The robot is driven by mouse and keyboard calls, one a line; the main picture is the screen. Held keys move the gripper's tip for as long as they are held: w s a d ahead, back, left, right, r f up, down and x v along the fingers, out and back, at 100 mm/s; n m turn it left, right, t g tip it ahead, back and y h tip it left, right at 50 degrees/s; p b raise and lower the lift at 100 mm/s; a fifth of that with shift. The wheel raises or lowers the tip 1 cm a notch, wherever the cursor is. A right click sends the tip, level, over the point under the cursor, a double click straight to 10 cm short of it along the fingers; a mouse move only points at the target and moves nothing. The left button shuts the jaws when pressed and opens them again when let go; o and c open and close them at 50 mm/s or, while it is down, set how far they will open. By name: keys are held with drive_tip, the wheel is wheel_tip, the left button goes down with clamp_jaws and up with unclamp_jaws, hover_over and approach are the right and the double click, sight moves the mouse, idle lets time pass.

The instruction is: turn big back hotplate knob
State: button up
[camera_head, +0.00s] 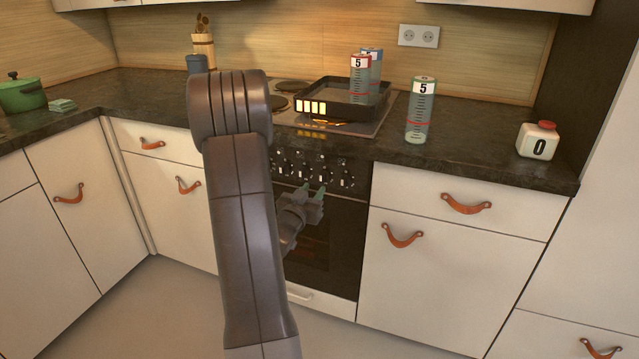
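The stove's black control panel (358,172) carries a row of several small knobs with white marks. I cannot tell which of them is the big back hotplate knob. My gripper (312,190) is in front of the oven, just below the middle of the knob row. Its two greenish fingertips point up toward the panel with a gap between them, and nothing shows held. I cannot tell whether a fingertip touches a knob. My arm hides the left part of the stove.
Cabinets with leather pulls (403,236) flank the oven.

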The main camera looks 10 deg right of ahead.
sight(321, 180)
drive_tip(key=shift+x, duration=2.7)
clamp_jaws()
